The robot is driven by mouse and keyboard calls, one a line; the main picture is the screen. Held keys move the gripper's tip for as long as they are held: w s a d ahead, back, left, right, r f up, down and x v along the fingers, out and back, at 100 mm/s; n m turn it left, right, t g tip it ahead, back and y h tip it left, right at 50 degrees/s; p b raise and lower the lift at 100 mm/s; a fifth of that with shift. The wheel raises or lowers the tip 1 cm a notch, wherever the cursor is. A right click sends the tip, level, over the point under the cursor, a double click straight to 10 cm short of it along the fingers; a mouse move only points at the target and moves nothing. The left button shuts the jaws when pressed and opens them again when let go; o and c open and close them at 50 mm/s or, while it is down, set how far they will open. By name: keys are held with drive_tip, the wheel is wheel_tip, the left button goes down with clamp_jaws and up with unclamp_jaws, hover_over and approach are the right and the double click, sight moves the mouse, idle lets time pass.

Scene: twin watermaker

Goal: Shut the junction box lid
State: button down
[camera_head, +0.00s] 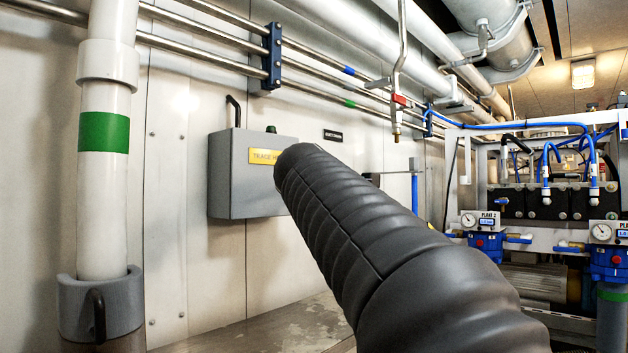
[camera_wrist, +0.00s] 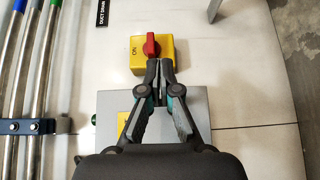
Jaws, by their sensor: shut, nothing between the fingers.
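A grey wall box (camera_head: 240,175) with a yellow label reading "TRACE H…" (camera_head: 263,157) is in the head view; my arm covers its right end. Its front looks flat, and I see no separate raised lid. I cannot tell for certain that it is the junction box. In the wrist view a grey box face (camera_wrist: 112,106) with a yellow label (camera_wrist: 124,125) lies under my gripper (camera_wrist: 160,64). The gripper is shut and empty. Its fingertips overlap the lower edge of a yellow switch box (camera_wrist: 138,56) with a red knob (camera_wrist: 151,45); contact is unclear. The head view hides the gripper behind my arm.
Metal pipes in a blue clamp (camera_wrist: 28,127) run along the left of the wrist view. A white column with a green band (camera_head: 104,132) stands at left in the head view. A hanging pipe with a red valve (camera_head: 398,100) and blue-hosed equipment (camera_head: 545,190) are at right.

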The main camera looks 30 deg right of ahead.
drive_tip(key=s+d, duration=0.6)
drive_tip(key=s, duration=0.4)
drive_tip(key=shift+s+r+p, duration=0.15)
drive_tip(key=shift+s+p, duration=0.05)
drive_tip(key=shift+p, duration=0.15)
drive_tip(key=s+a+f+m+g+y, duration=0.1)
drive_tip(key=a+f+m+g+y, duration=0.35)
drive_tip(key=f, duration=0.85)
drive_tip(key=s+a+f+m+g+y, duration=0.1)
drive_tip(key=s+f+m, duration=0.1)
drive_tip(key=f+m, duration=0.8)
drive_tip(key=s+a+f+n+g+y, duration=0.1)
drive_tip(key=s+a+f+y, duration=0.1)
drive_tip(key=s+a+f, duration=0.5)
drive_tip(key=s+a+f+n+g+y, duration=0.2)
drive_tip(key=s+a+f, duration=0.4)
drive_tip(key=a+f, duration=0.5)
drive_tip(key=shift+s+a+f+y, duration=0.25)
drive_tip(key=shift+s+f+y, duration=0.1)
drive_tip(key=shift+f, duration=2.5)
